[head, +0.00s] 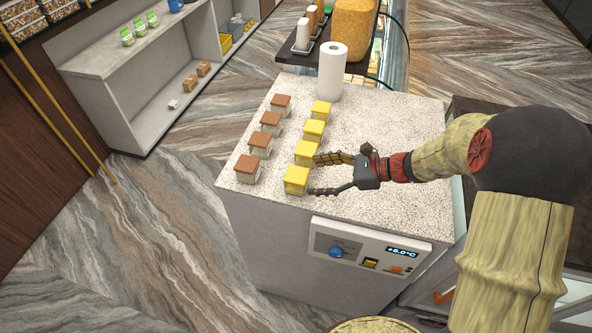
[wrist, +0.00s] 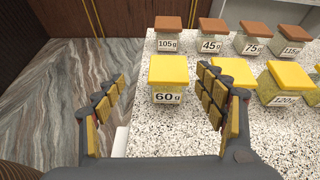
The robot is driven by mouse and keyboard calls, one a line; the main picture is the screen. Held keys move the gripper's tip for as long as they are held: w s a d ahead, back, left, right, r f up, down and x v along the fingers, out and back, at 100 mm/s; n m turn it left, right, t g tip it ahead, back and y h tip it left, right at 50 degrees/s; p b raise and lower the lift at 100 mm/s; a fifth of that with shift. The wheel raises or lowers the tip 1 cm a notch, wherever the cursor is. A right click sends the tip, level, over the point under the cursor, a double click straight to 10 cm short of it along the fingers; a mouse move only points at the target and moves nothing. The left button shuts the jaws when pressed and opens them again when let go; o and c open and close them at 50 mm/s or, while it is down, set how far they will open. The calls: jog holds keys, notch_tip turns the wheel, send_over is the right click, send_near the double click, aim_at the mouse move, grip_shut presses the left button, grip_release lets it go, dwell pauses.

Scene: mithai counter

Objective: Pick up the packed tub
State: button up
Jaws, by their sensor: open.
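Small clear tubs with labels stand in two rows on the speckled counter (head: 375,120), one row yellow-lidded, one brown-lidded. The nearest yellow-lidded tub (head: 296,180) is labelled 60 g in the wrist view (wrist: 168,80). My gripper (head: 313,175) is open and empty, its fingers pointing at this tub from the right. In the wrist view the tub shows between the spread fingers, ahead of the palm, with no clear contact. A second yellow-lidded tub (wrist: 233,72) is partly hidden by the right finger. The views do not make clear which tub is the packed one.
A brown-lidded tub (wrist: 168,35) labelled 105 g stands behind the 60 g one. A yellow-lidded tub (wrist: 289,82) labelled 120 g is to the right. A paper roll (head: 331,72) stands at the counter's back. A control panel (head: 366,252) is on its front. Bare counter lies right of the tubs.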

aim_at(297, 174)
jog(key=shift+w+f+m+t, duration=0.3)
jog(key=shift+w+m, duration=0.2)
jog(key=shift+w, duration=0.1)
jog(key=p+x, duration=0.1)
jog(key=x, duration=0.6)
jog(key=shift+f, duration=0.15)
jog(key=shift+c, duration=1)
jog(key=c, duration=1)
jog(key=shift+c, duration=0.2)
